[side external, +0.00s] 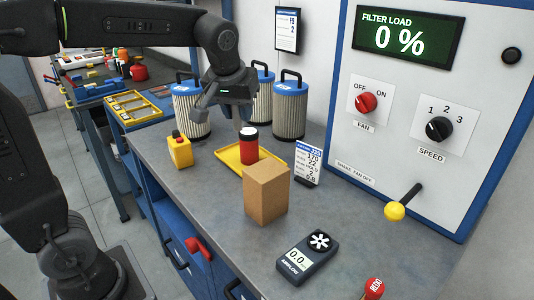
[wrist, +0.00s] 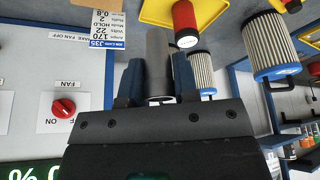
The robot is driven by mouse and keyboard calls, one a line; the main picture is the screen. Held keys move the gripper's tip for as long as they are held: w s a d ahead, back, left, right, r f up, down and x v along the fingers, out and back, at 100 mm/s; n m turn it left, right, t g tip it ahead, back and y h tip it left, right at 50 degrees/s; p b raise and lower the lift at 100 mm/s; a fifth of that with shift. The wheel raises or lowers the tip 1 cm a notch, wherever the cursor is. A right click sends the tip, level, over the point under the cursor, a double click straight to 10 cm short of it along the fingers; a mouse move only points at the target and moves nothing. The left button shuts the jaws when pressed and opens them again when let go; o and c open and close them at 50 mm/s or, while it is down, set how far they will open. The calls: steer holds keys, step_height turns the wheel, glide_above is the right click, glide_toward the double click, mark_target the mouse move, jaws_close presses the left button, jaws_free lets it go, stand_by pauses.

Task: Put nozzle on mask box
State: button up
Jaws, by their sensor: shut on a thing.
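My gripper (side external: 226,104) is up in the air behind the red cylinder in the side view. In the wrist view my gripper (wrist: 157,82) is shut on a grey cylindrical nozzle (wrist: 158,58), which sticks out past the fingers. In the side view the nozzle is hard to make out against the grey gripper. A plain brown cardboard box (side external: 266,193), which I take as the mask box, stands on the bench in front of the yellow tray. Its top is bare. Only an edge of the box (wrist: 113,3) shows at the top of the wrist view.
A red cylinder with a black-and-white top (side external: 249,148) stands on the yellow tray (side external: 229,158). A label card (side external: 307,164), an anemometer (side external: 308,258) and a yellow block (side external: 180,150) are around the box. Filter canisters (side external: 289,108) stand behind. The control panel (side external: 430,75) is at right.

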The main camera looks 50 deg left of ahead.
steer(key=w+d+f, duration=0.1)
steer(key=d, duration=0.1)
steer(key=d+f, duration=0.1)
steer(key=d, duration=0.1)
steer(key=w+d+f, duration=0.1)
steer(key=d+f, duration=0.1)
steer(key=shift+w+d, duration=0.1)
steer(key=shift+w, duration=0.2)
steer(key=shift+f, duration=2.05)
steer(key=shift+f, duration=0.15)
steer(key=o, duration=0.9)
steer(key=v, duration=1.1)
steer(key=s+a+f+m, duration=0.1)
steer(key=s+f+m, duration=0.1)
steer(key=s, duration=0.3)
steer(key=s+a+f+m+t+h, duration=0.1)
steer(key=s+f+m, duration=0.1)
steer(key=s, duration=0.4)
steer(key=s+a+f+m+h, duration=0.1)
steer(key=s+f+m, duration=0.1)
steer(key=s, duration=0.3)
steer(key=shift+s+f+t, duration=0.3)
steer(key=shift+f+t, duration=0.1)
steer(key=shift+f, duration=0.3)
